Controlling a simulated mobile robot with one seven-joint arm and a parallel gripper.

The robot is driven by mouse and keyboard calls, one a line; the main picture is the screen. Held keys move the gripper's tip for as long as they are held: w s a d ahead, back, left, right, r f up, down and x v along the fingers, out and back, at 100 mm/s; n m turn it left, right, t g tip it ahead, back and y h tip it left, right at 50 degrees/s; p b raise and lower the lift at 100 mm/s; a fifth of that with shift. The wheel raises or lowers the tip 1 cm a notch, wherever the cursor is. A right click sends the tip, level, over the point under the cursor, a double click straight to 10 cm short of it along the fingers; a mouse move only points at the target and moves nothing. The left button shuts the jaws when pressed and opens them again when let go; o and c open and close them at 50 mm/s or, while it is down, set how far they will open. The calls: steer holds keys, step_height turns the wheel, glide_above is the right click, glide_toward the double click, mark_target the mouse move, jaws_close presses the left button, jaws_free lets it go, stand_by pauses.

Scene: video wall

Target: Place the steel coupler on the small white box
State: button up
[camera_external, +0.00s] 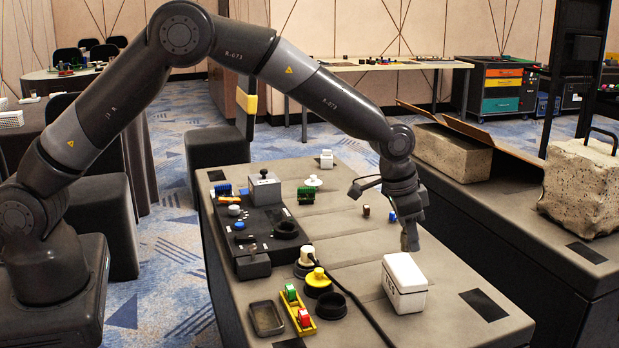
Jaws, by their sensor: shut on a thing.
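My gripper (410,238) points down at the right-centre of the table, just above and behind the small white box (405,284). It is shut on a small grey piece, which looks like the steel coupler; the piece is tiny here and hard to tell from the fingers. The white box has dark marks on its front and a closed, flat-looking top. It stands on the table near the front right, with a visible gap between its top and my gripper.
A dark control panel (262,215) with knobs fills the table's left side. A yellow tray (297,312), a yellow-topped button (318,281) and a black cable (352,297) lie left of the box. A small white block (326,160) stands at the back. A rough stone block (585,187) sits on the right bench.

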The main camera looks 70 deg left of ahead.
mark_target(407, 267)
steer(key=shift+w+a+f, duration=0.35)
steer(key=shift+a, duration=0.05)
steer(key=shift+f, duration=1.95)
steer(key=shift+f, duration=0.15)
steer(key=o, duration=1)
